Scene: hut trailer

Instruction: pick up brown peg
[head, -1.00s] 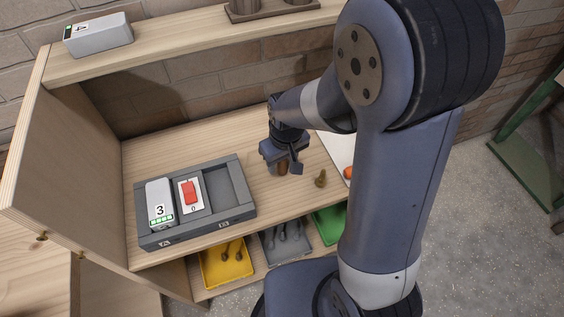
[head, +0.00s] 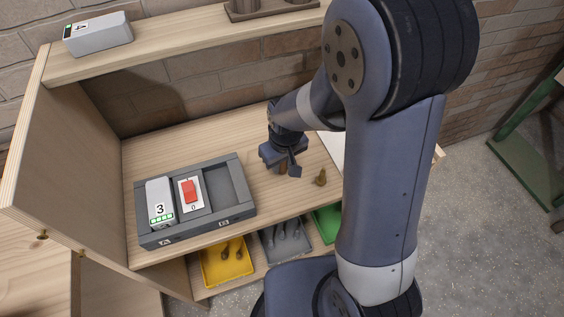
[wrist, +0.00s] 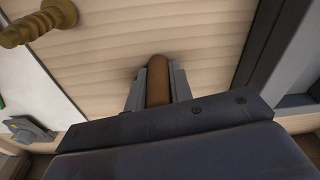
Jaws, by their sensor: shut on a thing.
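The brown peg (wrist: 158,82) is between the two fingers of my gripper (wrist: 158,88) in the wrist view, with a finger against each side. In the head view my gripper (head: 284,168) is low over the wooden worktop, and only a small part of the brown peg (head: 283,170) shows below it. My gripper is shut on the peg. Whether the peg's lower end touches the worktop is hard to tell.
A brass-coloured screw-like piece (head: 320,177) stands right of my gripper. A grey dock (head: 160,241) with a battery (head: 160,202) and a red switch (head: 190,192) is to the left. Yellow (head: 227,268), grey (head: 305,247) and green (head: 327,222) bins sit below the worktop.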

